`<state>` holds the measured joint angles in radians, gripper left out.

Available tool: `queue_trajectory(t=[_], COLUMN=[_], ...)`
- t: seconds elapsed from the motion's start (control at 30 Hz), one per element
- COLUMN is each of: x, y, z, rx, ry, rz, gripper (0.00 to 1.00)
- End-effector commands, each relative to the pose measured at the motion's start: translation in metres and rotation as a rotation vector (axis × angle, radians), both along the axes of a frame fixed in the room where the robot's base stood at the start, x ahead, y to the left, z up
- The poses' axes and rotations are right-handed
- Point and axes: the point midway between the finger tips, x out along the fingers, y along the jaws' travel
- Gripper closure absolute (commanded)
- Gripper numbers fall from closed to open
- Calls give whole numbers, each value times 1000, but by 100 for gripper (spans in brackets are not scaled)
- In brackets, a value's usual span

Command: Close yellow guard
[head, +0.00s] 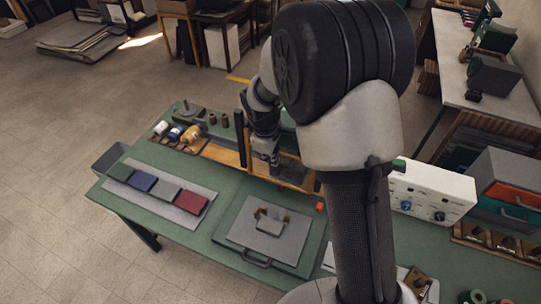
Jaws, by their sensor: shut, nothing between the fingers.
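A yellow guard (249,151) shows as yellow-orange bars on a low machine at the back of the green worktable (228,203). One bar runs low along the front and a short one stands upright beside my gripper. My gripper (270,162) points down at the guard, fingers shut and empty. It overlaps the guard in the picture; I cannot tell whether they touch. My arm hides the right part of the machine, and how far the guard is open is not clear.
A grey mat with several coloured blocks (189,202) lies at the left, by a tray of small bottles (176,132). A grey plate with a handle (268,226) lies in front. A white control box (431,191) stands right of my arm.

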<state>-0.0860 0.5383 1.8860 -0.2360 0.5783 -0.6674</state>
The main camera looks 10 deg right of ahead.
Motion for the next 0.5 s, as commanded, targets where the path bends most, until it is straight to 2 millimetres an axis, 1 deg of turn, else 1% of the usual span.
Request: queue_trajectory(t=[0.03, 0.2, 0.4, 0.5], x=[-2, -2, -2, -2], y=[0, 0, 0, 0], z=[-18, -62, -107, -122], rx=[0, -1, 0, 0], ry=[5, 7, 6, 5], rz=[-1, 0, 0, -1], gripper=[100, 100, 100, 100])
